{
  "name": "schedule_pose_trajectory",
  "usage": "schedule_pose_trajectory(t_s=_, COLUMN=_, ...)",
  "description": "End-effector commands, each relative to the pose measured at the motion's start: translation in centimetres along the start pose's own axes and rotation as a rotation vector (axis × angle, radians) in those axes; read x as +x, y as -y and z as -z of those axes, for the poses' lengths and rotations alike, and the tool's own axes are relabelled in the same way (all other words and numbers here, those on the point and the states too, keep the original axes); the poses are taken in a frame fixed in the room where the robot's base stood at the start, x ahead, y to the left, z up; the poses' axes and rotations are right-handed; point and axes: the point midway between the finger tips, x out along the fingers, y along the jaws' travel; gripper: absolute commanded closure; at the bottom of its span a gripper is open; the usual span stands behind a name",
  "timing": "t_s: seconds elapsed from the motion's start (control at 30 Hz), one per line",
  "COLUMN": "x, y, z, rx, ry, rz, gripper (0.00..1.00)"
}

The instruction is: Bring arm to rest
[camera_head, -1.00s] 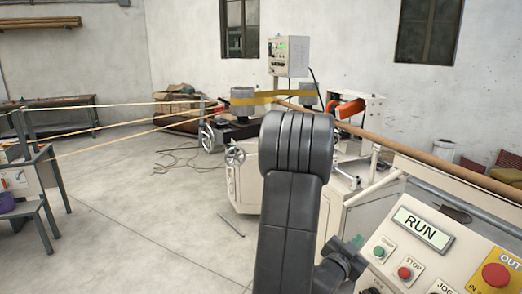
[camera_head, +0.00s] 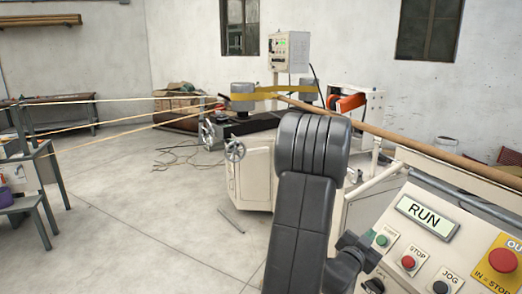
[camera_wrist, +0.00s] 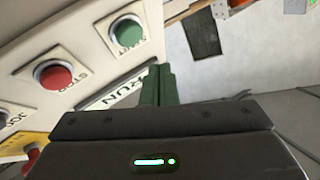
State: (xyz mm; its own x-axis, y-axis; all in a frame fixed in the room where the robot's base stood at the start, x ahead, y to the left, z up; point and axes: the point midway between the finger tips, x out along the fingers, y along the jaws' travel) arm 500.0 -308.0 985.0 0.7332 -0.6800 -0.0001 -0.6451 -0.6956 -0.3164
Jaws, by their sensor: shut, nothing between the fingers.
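My dark grey arm rises in the lower middle of the head view, bent at a ribbed joint. My gripper (camera_head: 371,240) is low on the right of the arm, beside the left edge of the control panel (camera_head: 470,240). In the wrist view its green fingers (camera_wrist: 158,85) are together and empty. They point towards the panel's edge, near the green START button (camera_wrist: 128,32) and the RUN display (camera_wrist: 112,94). I cannot tell the exact gap between fingertips and panel.
The red STOP button (camera_wrist: 54,76) is left of START. A red stop button on a yellow plate (camera_head: 501,261) is at the lower right. Behind my arm stands the cream winder (camera_head: 250,178) with a long brown tube (camera_head: 400,140).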

Motion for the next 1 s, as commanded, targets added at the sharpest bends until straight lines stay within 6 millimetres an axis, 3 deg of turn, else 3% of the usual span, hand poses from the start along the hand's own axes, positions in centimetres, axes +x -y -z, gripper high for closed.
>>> schedule_pose_trajectory(t_s=0.1, x=-0.1, y=-0.1, z=-0.4, rx=0.002, ry=-0.003, rz=0.001, gripper=1.00)
schedule_pose_trajectory(t_s=0.27, x=-1.6, y=1.3, z=1.4, rx=0.002, ry=0.000, rz=0.005, gripper=1.00)
schedule_pose_trajectory(t_s=0.37, x=-0.2, y=0.0, z=-0.2, rx=-0.001, ry=0.002, rz=-0.002, gripper=1.00)
schedule_pose_trajectory(t_s=0.83, x=0.0, y=0.1, z=0.4, rx=-0.001, ry=0.005, rz=0.000, gripper=1.00)
schedule_pose_trajectory(t_s=1.0, x=-2.0, y=1.6, z=1.6, rx=0.002, ry=0.000, rz=0.006, gripper=1.00)
